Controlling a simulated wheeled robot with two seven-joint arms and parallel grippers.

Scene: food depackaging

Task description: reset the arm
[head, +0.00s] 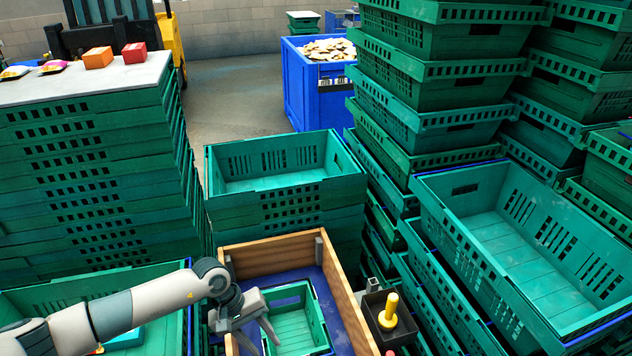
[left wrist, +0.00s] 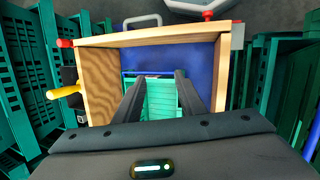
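My left arm comes in from the left in the head view. Its gripper (head: 260,343) is over a wooden-walled box (head: 345,290) with a blue floor. A small green crate (head: 297,324) sits in this box, just right of the gripper. In the left wrist view the gripper (left wrist: 159,76) is open, its two dark fingers apart with nothing held between them. The small green crate (left wrist: 163,100) shows between and beyond the fingers and looks empty. Whether the fingers reach into the crate, I cannot tell. My right gripper is not in view.
Tall stacks of green crates (head: 430,70) stand at the right, with an open empty crate (head: 520,255) nearer. A yellow handle (head: 388,310) stands right of the box. At the left, a white-topped stack (head: 85,80) carries several packages. A blue bin (head: 300,85) stands behind.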

